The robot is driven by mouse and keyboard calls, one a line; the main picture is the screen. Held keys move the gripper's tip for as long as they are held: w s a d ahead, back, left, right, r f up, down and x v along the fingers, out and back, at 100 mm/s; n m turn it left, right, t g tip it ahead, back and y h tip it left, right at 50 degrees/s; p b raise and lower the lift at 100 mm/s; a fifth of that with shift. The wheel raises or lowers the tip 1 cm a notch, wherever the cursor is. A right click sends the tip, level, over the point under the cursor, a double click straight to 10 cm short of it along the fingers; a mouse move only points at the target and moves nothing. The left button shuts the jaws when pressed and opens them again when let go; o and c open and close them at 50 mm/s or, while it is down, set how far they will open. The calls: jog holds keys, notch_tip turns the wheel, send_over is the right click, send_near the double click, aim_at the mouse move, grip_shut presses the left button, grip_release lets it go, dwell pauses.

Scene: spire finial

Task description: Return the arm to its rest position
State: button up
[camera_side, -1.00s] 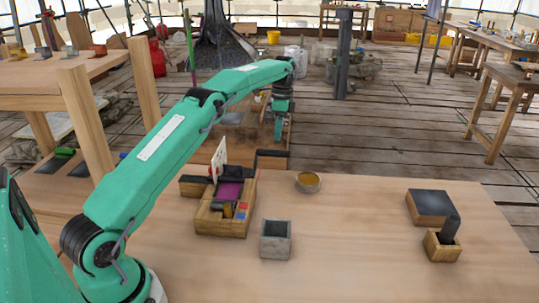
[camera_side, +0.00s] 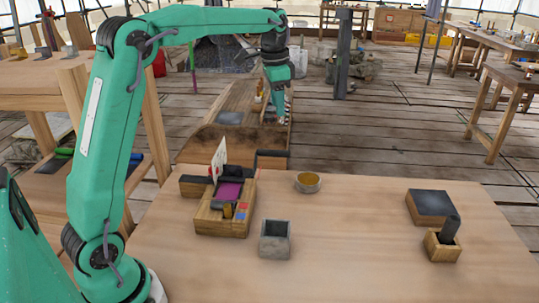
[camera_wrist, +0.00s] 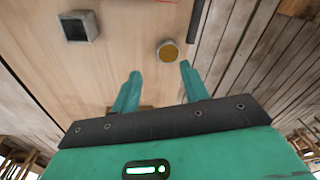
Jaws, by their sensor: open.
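My gripper (camera_side: 278,112) is raised beyond the far edge of the wooden table (camera_side: 350,220) in the side view, with its fingers pointing down. In the wrist view its two teal fingers (camera_wrist: 158,88) stand apart with nothing between them. My green arm is bent, its upper part nearly upright and its forearm reaching level to the right. The gripper touches nothing that I can see.
On the table are a wooden organizer box (camera_side: 222,220), a grey square cup (camera_side: 275,240), a round amber-topped tin (camera_side: 307,182), a dark-topped block (camera_side: 433,207) and a small wooden holder (camera_side: 442,246) with a dark piece. The table's middle right is clear.

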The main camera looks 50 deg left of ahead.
jog(key=s+d+r+n+t, duration=0.1)
jog(key=s+d+n, duration=0.15)
jog(key=s, duration=0.45)
jog(key=s+d+r+n+t, duration=0.15)
jog(key=s+d, duration=0.25)
jog(key=s, duration=0.4)
jog(key=s+d+f+t, duration=0.1)
jog(key=s+d+f, duration=0.1)
jog(key=s, duration=0.4)
jog(key=s+d+f+n+t, duration=0.1)
jog(key=s+f, duration=0.3)
jog(key=s, duration=0.2)
jog(key=shift+s+d+f+n, duration=0.3)
jog(key=shift+s+d, duration=0.05)
jog(key=shift+d, duration=0.05)
